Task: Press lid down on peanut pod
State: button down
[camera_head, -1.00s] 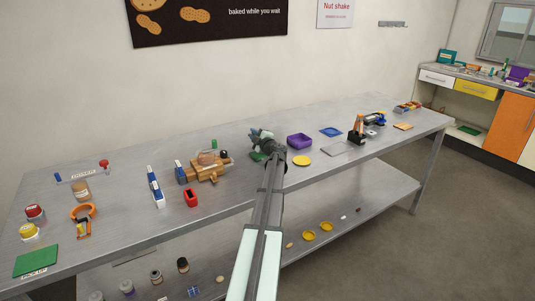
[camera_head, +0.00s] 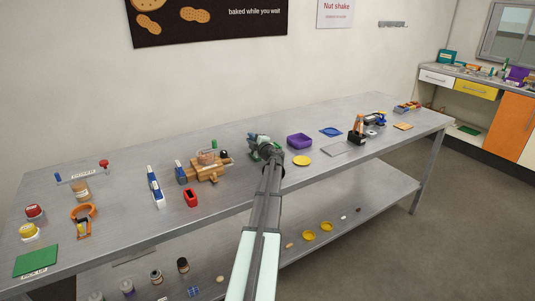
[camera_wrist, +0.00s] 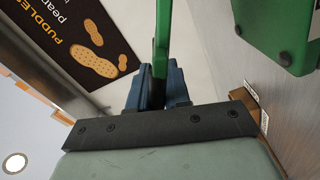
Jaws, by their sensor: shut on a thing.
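My gripper (camera_wrist: 158,88), with blue fingers, is shut on a narrow green bar (camera_wrist: 162,40) that runs up between them in the wrist view. A larger green body (camera_wrist: 285,30) with dark round feet shows at the upper right of that view. In the head view my gripper (camera_head: 258,145) is over the middle of the table, and green parts (camera_head: 277,153) show around it. My wrist hides much of this green device there. I cannot make out a peanut pod or tell how its lid sits.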

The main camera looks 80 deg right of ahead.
jog(key=shift+f, duration=0.15)
jog(key=shift+w+a+f, duration=0.1)
jog(key=shift+a+f, duration=0.05)
jog(key=shift+f, duration=0.25)
jog(key=shift+w+a+f, duration=0.1)
jog(key=shift+f, duration=0.3)
dwell(0.3)
jog(key=shift+w+a+f, duration=0.2)
jog(key=shift+f, duration=0.55)
jog(key=c, duration=1.2)
grip_release()
jog(key=shift+o, duration=0.2)
jog(key=v, duration=1.3)
jog(key=shift+s+a, duration=0.25)
jog(key=shift+a, duration=0.05)
